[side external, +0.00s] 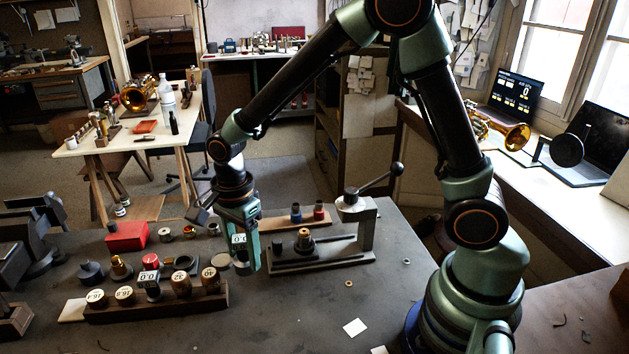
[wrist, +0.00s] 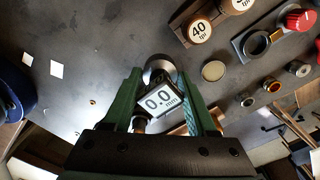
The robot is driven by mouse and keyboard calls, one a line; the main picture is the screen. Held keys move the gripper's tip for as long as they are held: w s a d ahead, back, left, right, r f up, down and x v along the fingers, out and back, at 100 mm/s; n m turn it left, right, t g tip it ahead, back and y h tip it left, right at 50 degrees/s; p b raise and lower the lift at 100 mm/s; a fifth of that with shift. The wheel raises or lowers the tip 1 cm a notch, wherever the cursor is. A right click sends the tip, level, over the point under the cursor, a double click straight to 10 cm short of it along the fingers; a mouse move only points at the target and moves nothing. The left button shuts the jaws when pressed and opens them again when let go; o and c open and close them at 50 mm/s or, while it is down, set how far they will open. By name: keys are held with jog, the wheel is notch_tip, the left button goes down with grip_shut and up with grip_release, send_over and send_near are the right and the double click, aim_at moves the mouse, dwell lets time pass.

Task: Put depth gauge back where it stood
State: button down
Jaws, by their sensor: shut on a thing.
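My gripper (side external: 246,262) is shut on a depth gauge with a white digital display (side external: 238,240). In the wrist view the gauge (wrist: 160,101) sits between the two green fingers of my gripper (wrist: 160,78), and its display reads 0.0 mm. A round metallic part shows just beyond it. Its lower end is hidden in the side view, so I cannot tell whether it touches the bench. A similar white display (side external: 149,279) stands at the dark wooden rack (side external: 170,307), among several round-capped pieces with number labels.
A bench press with a lever (side external: 362,222) stands right of my gripper. A red box (side external: 126,237) and several small rings and cups lie to the left. A white paper square (side external: 355,327) lies at the front. The bench (side external: 300,320) between rack and paper is mostly clear.

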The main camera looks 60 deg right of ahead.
jog(key=shift+s+a+f, duration=0.15)
jog(key=shift+a+f, duration=0.3)
jog(key=shift+f, duration=0.1)
jog(key=shift+f, duration=0.15)
jog(key=shift+f, duration=2.65)
jog(key=shift+f, duration=0.15)
grip_release()
